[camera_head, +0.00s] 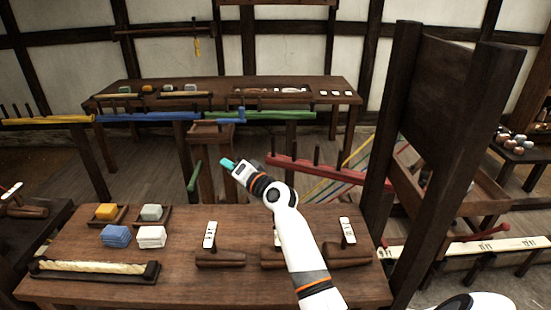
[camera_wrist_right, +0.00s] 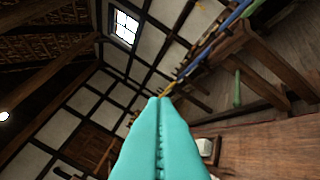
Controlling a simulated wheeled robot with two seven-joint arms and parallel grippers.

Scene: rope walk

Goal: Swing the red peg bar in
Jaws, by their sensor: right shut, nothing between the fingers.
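The red peg bar (camera_head: 335,171) has upright pegs and spans the middle of the head view, beyond the near bench. Its right end runs close to a dark wooden post. My right gripper (camera_head: 227,163) has teal fingers and sits just left of the bar's left end in the picture; its depth from the bar is hard to tell. The fingers are shut and empty, pressed together in the right wrist view (camera_wrist_right: 158,101). The red bar cannot be made out in the right wrist view. My left gripper is not in view.
Blue (camera_head: 160,116), green (camera_head: 262,115) and yellow (camera_head: 47,120) peg bars stand farther back. The near bench (camera_head: 185,280) holds colored blocks, a trough and wooden stands with white tags. A tall dark post frame (camera_head: 393,120) stands right. Floor shows between the benches.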

